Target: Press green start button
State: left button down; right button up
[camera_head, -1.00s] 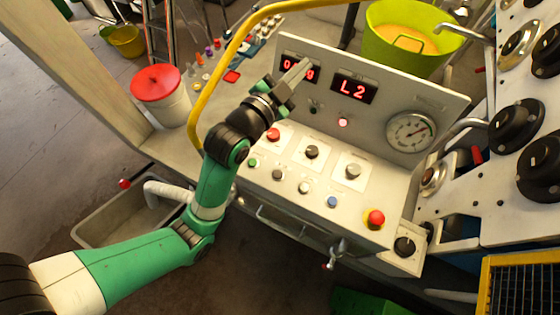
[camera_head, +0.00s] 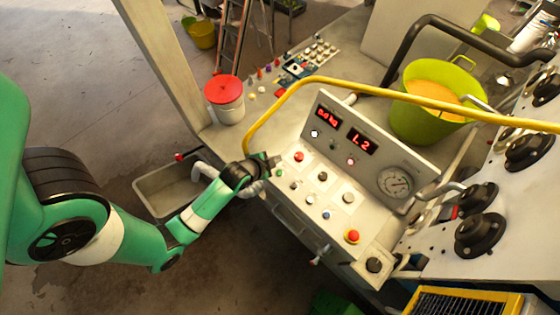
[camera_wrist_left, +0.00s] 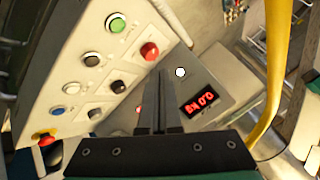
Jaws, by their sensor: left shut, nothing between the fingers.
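The green start button (camera_head: 279,172) sits at the left end of the sloped control panel (camera_head: 318,232), close to my left gripper (camera_head: 274,162). In the left wrist view the green button (camera_wrist_left: 117,24) shows whole with a pale ring, ahead and to the left of the gripper. My left gripper (camera_wrist_left: 160,75) is shut and empty, its dark fingers pointing over the panel past the red button (camera_wrist_left: 149,51). I cannot tell its exact height above the panel. My right gripper is not in view.
Several other buttons and knobs, including a red emergency button (camera_head: 352,237), share the panel. A yellow rail (camera_head: 290,92) curves around its left and back. Red-lit displays (camera_head: 361,142) and a gauge (camera_head: 393,184) stand behind. A grey bin (camera_head: 165,190) lies left.

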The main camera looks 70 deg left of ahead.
pick_arm(q)
jog(key=b, duration=0.6)
send_over(277, 175)
notch_tip(277, 175, down, 8)
jog(key=shift+r, duration=0.2)
jog(key=shift+f+b, duration=0.45)
jog(key=shift+f, duration=0.15)
jog(key=shift+f, duration=0.15)
dwell(1.1)
jog(key=shift+f, duration=0.25)
jog(key=shift+f+b, duration=0.4)
jog(key=shift+b, duration=0.05)
dwell(0.5)
jog(key=shift+r, duration=0.1)
jog(key=shift+r+p, duration=0.75)
jog(key=shift+p, duration=0.15)
